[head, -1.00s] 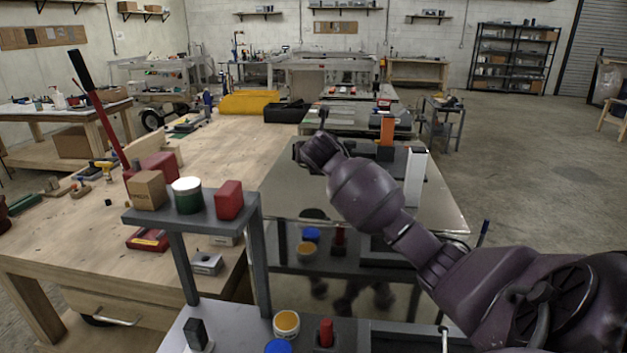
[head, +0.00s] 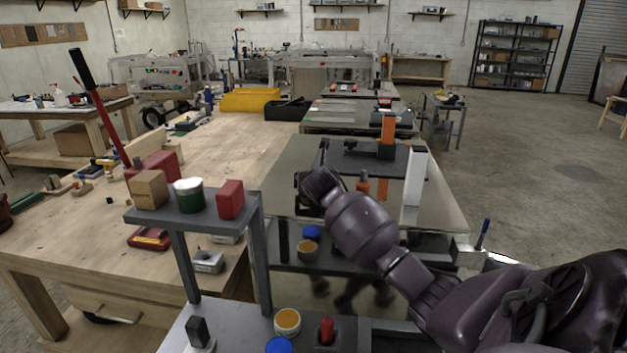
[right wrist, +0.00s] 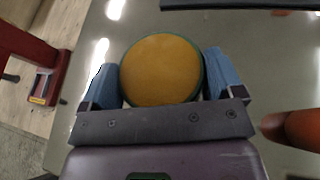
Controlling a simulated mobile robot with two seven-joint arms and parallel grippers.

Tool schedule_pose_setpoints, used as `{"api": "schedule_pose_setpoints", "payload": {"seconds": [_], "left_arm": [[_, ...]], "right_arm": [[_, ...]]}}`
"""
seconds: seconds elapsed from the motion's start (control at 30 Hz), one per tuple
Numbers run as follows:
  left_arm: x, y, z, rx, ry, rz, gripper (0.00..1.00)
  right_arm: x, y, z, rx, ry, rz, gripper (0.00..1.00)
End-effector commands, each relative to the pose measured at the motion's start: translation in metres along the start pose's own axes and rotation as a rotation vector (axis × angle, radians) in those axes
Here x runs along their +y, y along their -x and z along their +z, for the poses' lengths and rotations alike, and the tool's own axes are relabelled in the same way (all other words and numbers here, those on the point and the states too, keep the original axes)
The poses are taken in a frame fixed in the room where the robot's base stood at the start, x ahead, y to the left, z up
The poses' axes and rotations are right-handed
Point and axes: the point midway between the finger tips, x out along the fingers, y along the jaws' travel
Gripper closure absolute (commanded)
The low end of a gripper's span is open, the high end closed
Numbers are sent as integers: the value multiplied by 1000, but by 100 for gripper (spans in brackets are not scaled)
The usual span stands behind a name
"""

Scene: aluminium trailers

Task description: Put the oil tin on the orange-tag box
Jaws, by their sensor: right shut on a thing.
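In the right wrist view my right gripper (right wrist: 162,85) is shut on a round tin (right wrist: 162,70) with a mustard-yellow top and green rim, apparently the oil tin. It is over a glossy grey tabletop; whether it touches cannot be told. In the head view my right wrist (head: 320,187) is above the near left part of that table (head: 440,205), and hides fingers and tin. I cannot make out an orange tag on any box. A brown carton (head: 150,189) and a red box (head: 230,199) stand on a raised grey shelf. My left gripper is out of view.
An orange-topped object (head: 362,185) stands close right of my wrist. A green-and-white tin (head: 189,196) stands on the raised shelf; small jars (head: 287,321) stand below. A wooden bench (head: 215,150) lies left.

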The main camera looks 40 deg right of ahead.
Motion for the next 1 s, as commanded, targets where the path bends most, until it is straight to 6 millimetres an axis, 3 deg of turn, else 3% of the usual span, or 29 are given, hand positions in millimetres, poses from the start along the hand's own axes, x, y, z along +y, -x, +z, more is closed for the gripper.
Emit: {"api": "schedule_pose_setpoints", "payload": {"seconds": [0.03, 0.07, 0.13, 0.57, 1.0], "left_arm": [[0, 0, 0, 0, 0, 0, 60], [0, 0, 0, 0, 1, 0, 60], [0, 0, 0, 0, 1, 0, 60], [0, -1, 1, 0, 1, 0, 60], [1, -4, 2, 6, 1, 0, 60]], "right_arm": [[0, 0, 0, -2, 0, 0, 44], [0, 0, 0, 0, 1, 0, 10], [0, 0, 0, 0, 0, 0, 0], [0, 11, 1, -2, 2, 0, 0], [0, 75, 0, -2, 3, 1, 0]]}}
